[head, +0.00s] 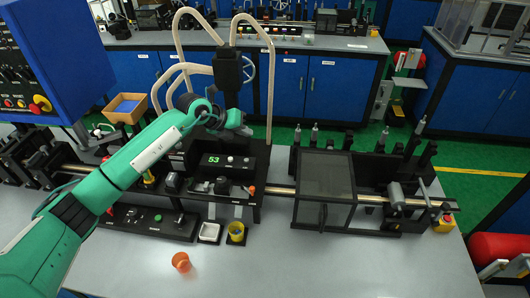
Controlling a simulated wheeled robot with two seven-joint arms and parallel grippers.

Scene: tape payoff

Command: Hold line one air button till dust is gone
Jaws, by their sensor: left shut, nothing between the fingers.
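My left arm reaches in from the lower left across the bench. Its shut, empty left gripper (244,130) is over the back of the line, behind a black panel (225,165) with a green "53" readout and small knobs. I cannot tell whether the fingers touch anything. A front control panel (145,222) carries a green button, a dark button and a switch. Which button is the line one air button is too small to read. A black head (228,68) with pale hoses stands behind my wrist. No dust can be made out. My right gripper is not in view.
A dark-windowed guard box (325,187) is on the line at right. A wooden tray (126,108) is behind my arm. The front right of the bench is clear.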

